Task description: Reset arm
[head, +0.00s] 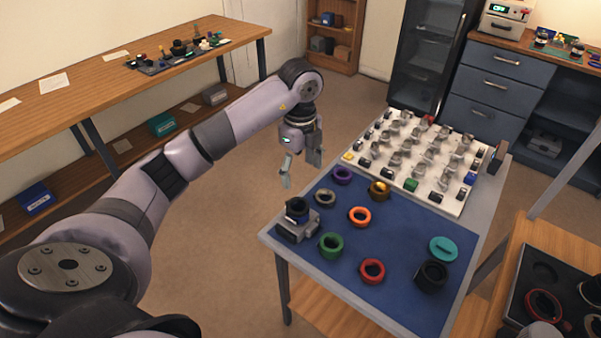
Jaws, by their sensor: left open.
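My left arm reaches in from the left in the head view, bent, with its wrist beyond the left edge of the work table. My left gripper (302,172) hangs down with its fingers apart and nothing between them. It is in the air beside the table's far left corner, clear of the table as seen here. My right gripper is not in view; a rounded grey piece at the bottom right edge is too cut off to name.
The table's blue mat (393,233) holds several coloured rings and a small grey fixture (297,222). A white board (400,188) with many small parts lies behind it. A wooden bench (100,80) stands at left, a dark tray (521,277) at right. Floor between is clear.

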